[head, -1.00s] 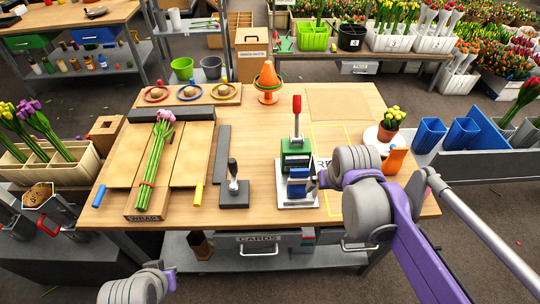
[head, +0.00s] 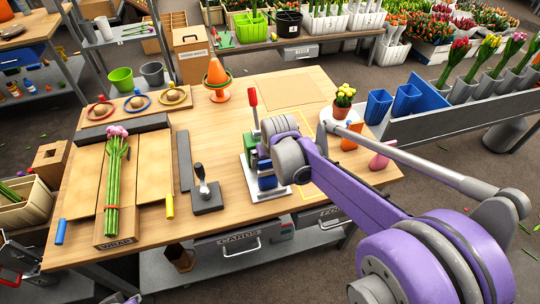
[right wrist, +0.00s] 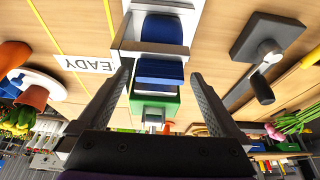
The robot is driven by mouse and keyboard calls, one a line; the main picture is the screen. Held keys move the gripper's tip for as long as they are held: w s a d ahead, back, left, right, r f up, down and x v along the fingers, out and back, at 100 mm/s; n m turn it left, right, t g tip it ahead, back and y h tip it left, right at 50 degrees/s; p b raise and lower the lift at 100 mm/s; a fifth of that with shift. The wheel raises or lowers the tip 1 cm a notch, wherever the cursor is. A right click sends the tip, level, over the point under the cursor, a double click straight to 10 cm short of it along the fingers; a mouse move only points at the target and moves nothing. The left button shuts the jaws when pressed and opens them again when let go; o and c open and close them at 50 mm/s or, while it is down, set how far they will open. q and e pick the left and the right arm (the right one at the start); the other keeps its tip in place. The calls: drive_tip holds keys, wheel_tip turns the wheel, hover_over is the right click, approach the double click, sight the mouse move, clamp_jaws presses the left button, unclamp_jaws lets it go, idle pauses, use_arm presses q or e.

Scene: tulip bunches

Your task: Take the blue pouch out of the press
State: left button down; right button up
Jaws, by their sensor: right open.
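The press (head: 253,104) has a red-knobbed lever, a green body and a white base, and stands right of the table's middle. Two blue pieces show at its front. The lower, rounded one looks like the blue pouch (head: 267,183); it also shows in the right wrist view (right wrist: 163,28), over the white base. The other blue piece (right wrist: 160,72) lies nearer the green body. My right gripper (right wrist: 160,78) is open and empty, its fingers apart on either side of the press front. My right arm partly hides the press in the head view. My left gripper is out of view.
A READY card (right wrist: 86,64) lies beside the press. A potted yellow flower (head: 342,101), an orange item (head: 352,136) and a pink item (head: 379,161) stand to the right.

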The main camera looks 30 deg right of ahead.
drive_tip(key=shift+x, duration=1.15)
drive_tip(key=c, duration=1.4)
drive_tip(key=shift+o, duration=0.2)
drive_tip(key=shift+r, duration=0.1)
drive_tip(key=shift+r, duration=0.15)
